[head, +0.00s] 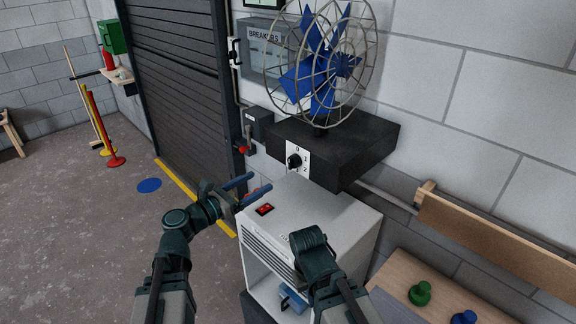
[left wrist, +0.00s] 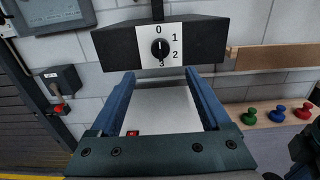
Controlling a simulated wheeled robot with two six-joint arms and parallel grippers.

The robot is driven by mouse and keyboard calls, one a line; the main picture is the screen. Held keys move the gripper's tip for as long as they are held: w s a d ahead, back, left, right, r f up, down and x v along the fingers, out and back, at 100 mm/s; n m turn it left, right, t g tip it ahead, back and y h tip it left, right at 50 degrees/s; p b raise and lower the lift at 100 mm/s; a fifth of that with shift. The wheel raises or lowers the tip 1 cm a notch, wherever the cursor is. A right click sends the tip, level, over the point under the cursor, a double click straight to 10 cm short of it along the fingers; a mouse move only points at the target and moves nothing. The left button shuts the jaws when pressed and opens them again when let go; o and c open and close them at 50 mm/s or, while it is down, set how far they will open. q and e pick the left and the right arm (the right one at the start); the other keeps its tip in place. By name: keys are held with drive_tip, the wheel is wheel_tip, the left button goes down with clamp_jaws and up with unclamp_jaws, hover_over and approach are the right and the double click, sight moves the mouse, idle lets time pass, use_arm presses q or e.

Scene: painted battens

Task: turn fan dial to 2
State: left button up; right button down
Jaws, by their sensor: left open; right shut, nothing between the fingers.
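The fan dial (head: 294,161) is a black round knob on a white plate, on the front of the black fan base (head: 345,145). The left wrist view shows the dial (left wrist: 160,48) with 0 at top, 1 and 2 down the right and 3 at the bottom. Its white mark looks upright, towards 0. The blue-bladed fan (head: 343,66) stands on the base. My left gripper (head: 262,181) is open and empty, in front of and below the dial, not touching it. My right gripper (head: 290,298) is low, partly hidden by its arm; its blue fingers look shut and empty.
A white cabinet (head: 310,205) with a red switch (head: 265,209) stands below the dial. A grey box with a red-ended lever (head: 245,148) is left of the base. Red, blue and green knobs (left wrist: 277,113) sit on a board at right. A wooden ledge (head: 490,240) runs along the wall.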

sight(289, 164)
use_arm(q)
drive_tip(key=x, duration=1.2)
drive_tip(key=shift+w+d, duration=0.2)
drive_tip(key=shift+d, duration=0.05)
clamp_jaws()
